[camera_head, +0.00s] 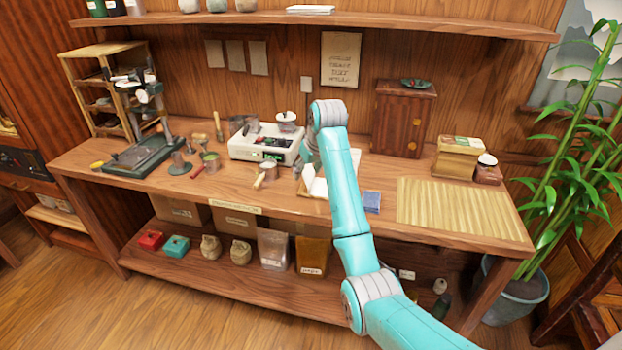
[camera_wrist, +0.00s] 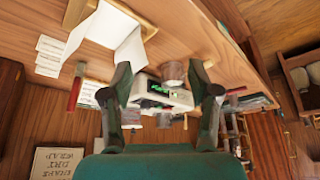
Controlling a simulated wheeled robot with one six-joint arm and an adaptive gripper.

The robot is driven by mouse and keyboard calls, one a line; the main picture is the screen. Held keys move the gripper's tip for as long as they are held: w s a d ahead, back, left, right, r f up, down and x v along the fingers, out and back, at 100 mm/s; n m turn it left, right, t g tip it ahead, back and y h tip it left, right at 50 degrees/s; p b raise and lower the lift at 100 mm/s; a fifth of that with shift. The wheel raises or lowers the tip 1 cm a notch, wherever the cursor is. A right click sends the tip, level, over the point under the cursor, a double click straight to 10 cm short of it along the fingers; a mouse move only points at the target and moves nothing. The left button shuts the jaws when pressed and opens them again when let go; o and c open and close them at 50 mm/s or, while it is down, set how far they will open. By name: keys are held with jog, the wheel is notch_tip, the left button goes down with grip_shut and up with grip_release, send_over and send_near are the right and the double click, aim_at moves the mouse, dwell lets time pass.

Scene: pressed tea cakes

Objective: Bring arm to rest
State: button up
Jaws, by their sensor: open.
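My teal arm reaches up over the front of the wooden workbench (camera_head: 110,158) in the head view. In the wrist view my gripper (camera_wrist: 163,88) shows two dark fingers spread wide apart. Nothing is between the fingertips in their grip; the white scale (camera_wrist: 160,96) with a green display shows in the background beyond them. The wrist picture looks turned over, with the bench at the top.
The white scale (camera_head: 262,145) stands left of my arm. A dark press (camera_head: 145,152) stands farther left. A small wooden cabinet (camera_head: 402,120) and a bamboo mat (camera_head: 460,210) are to the right. A potted bamboo (camera_head: 515,290) stands past the bench's right end. A shelf (camera_head: 330,20) runs above.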

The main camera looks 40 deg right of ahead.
jog(key=shift+s+a+f, duration=0.2)
jog(key=shift+f, duration=0.2)
jog(key=shift+f, duration=0.1)
